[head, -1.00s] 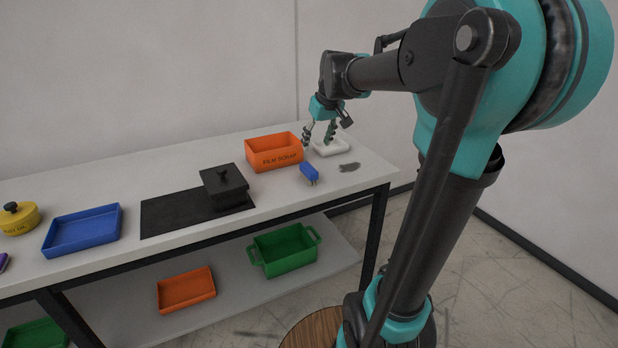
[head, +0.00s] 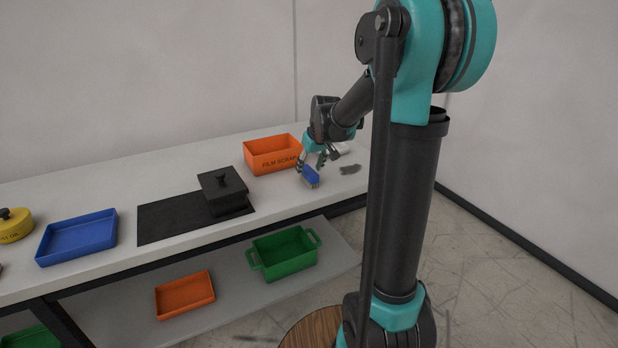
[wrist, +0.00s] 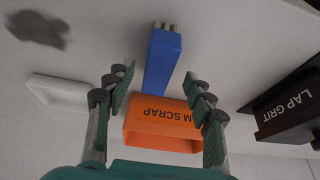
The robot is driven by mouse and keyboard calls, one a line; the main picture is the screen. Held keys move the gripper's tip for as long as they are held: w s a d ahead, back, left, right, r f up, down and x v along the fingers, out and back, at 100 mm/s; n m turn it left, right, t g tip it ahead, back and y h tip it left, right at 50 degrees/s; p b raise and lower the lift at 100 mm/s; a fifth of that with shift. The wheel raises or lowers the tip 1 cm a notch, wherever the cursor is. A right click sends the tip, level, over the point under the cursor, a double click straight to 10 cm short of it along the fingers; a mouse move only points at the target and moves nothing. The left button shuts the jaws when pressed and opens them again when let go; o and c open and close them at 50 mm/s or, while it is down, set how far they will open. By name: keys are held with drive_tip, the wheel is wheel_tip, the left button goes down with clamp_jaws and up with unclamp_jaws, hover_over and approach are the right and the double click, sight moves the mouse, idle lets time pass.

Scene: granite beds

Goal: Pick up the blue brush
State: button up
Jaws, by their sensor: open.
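The blue brush (head: 311,177) lies on the white bench top, in front of the orange FILM SCRAP bin. In the wrist view the brush (wrist: 162,60) lies ahead of the fingers, with its pale bristle tufts at the far end. My gripper (head: 312,165) is at the brush in the head view, its fingers just above or beside the brush's rear end. In the wrist view my gripper (wrist: 160,92) is open, with a finger on each side and the brush in line with the gap. Nothing is held. Whether a finger touches the brush I cannot tell.
The orange bin (head: 270,153) stands close behind the brush. A grey smudge-like patch (head: 350,169) lies to its right, and a white tray (wrist: 60,90) is near. A black lidded box (head: 224,190) stands on a dark mat (head: 170,222), left of which is a blue tray (head: 78,238).

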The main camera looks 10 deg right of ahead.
sight(310, 170)
drive_tip(key=shift+d+x, duration=0.2)
drive_tip(key=shift+x, duration=1.65)
drive_tip(key=shift+c, duration=0.3)
clamp_jaws()
wheel_tip(310, 170, up, 20)
